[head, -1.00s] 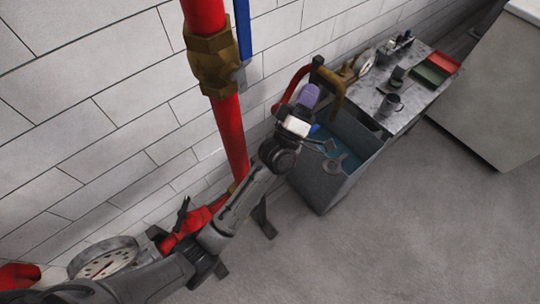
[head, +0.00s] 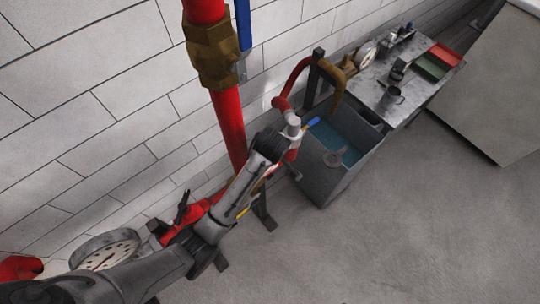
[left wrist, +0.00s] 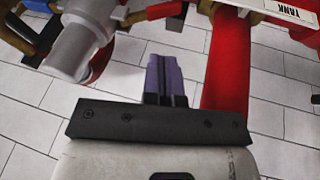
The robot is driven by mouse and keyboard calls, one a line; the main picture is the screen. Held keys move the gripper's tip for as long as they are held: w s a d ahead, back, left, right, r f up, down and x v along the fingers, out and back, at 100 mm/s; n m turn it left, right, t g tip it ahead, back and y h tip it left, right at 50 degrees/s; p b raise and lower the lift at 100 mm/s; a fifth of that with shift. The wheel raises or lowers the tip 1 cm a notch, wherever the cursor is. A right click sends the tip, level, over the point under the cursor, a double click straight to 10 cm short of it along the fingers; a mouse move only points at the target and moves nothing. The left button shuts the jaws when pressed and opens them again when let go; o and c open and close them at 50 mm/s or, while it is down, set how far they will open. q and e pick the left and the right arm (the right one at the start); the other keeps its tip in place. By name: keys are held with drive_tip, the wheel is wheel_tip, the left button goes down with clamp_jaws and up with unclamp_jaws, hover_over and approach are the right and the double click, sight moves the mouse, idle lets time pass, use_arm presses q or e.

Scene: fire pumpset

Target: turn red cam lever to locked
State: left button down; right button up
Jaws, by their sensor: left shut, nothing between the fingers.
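My left gripper (left wrist: 165,80) shows in the left wrist view with its purple fingers together and nothing between them. In the head view it is hidden by my own left arm. A grey cylindrical fitting (left wrist: 75,50) is left of the fingers, and appears in the head view just beyond my wrist (head: 292,126). A red bar-like piece (left wrist: 152,11) lies ahead of the fingers, beside this fitting. I cannot tell whether it is the red cam lever or pipework. No contact with the fingers is visible. My right gripper is not in view.
A red vertical pipe (head: 229,125) with a brass fitting (head: 211,50) stands by the white brick wall. A grey bin (head: 322,186) and a cluttered workbench (head: 372,92) stand beyond. A pressure gauge (head: 105,256) is at lower left.

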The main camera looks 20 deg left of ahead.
use_arm(q)
drive_tip(key=shift+n, duration=0.6)
drive_tip(key=shift+s+p+x, duration=0.15)
drive_tip(key=shift+p+x, duration=0.15)
drive_tip(key=shift+x, duration=1.35)
drive_tip(key=shift+s+p+x, duration=0.15)
drive_tip(key=shift+p+x, duration=0.2)
drive_tip(key=shift+x, duration=1.3)
drive_tip(key=shift+s+p+x, duration=0.2)
drive_tip(key=shift+p+x, duration=0.1)
drive_tip(key=shift+x, duration=1.4)
drive_tip(key=shift+a+f, duration=0.15)
